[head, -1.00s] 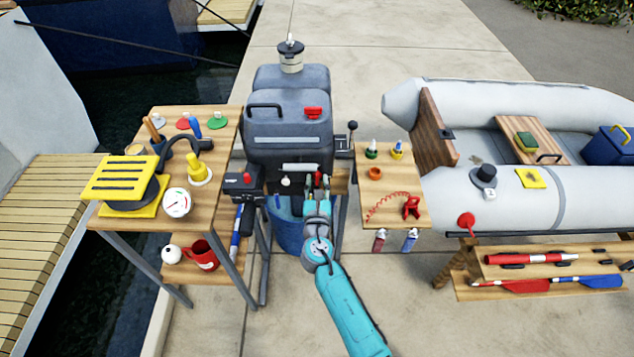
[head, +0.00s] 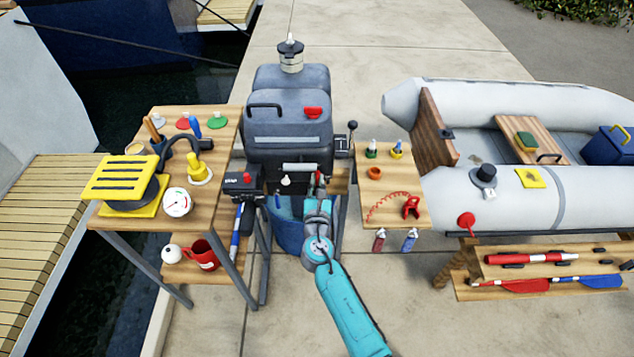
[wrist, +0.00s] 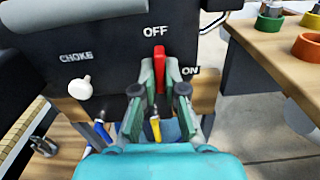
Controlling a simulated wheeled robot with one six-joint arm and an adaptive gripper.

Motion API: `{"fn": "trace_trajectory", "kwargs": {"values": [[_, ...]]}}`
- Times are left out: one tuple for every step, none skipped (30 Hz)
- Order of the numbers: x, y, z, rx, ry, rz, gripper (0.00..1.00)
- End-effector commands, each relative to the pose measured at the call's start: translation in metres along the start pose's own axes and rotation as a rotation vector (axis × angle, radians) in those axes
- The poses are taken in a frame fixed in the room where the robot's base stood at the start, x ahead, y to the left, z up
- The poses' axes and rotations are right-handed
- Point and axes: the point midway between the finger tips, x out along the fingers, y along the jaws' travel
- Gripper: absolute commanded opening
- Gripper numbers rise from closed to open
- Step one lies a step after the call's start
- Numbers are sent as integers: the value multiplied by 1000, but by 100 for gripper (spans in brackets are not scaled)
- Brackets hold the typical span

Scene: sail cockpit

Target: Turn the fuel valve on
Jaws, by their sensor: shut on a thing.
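The fuel valve is a red lever (wrist: 159,62) on the dark front panel of the grey outboard motor (head: 288,115). In the wrist view it stands upright, its tip just under the OFF label (wrist: 155,32). The ON label (wrist: 190,71) is to its right and lower. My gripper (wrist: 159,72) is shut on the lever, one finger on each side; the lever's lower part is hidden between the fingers. In the head view my gripper (head: 319,190) reaches up to the motor's lower front, and only a little red shows there.
A white choke knob (wrist: 80,88) is left of the lever. A blue bucket (head: 289,232) stands below the motor. A wooden side table (head: 392,212) with small bottles is close on the right. A bench (head: 222,150) with a yellow-topped item is on the left.

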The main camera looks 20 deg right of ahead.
Motion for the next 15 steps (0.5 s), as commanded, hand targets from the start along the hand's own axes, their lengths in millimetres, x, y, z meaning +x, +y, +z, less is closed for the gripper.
{"fn": "trace_trajectory", "kwargs": {"values": [[1,0,1,27,-2,0,0],[1,0,1,44,-2,0,0],[1,0,1,72,-2,0,0],[1,0,1,95,-2,0,0],[1,0,1,118,-2,0,0],[1,0,1,152,-2,0,0],[1,0,1,178,-2,0,0],[1,0,1,205,-2,0,0],[1,-1,1,243,-2,0,0],[1,-1,1,271,-2,0,0],[1,-1,1,300,-2,0,0],[1,-1,1,338,-2,0,0],[1,-1,1,367,-2,0,0],[1,-1,1,396,-2,0,0],[1,-1,1,434,-2,0,0]]}}
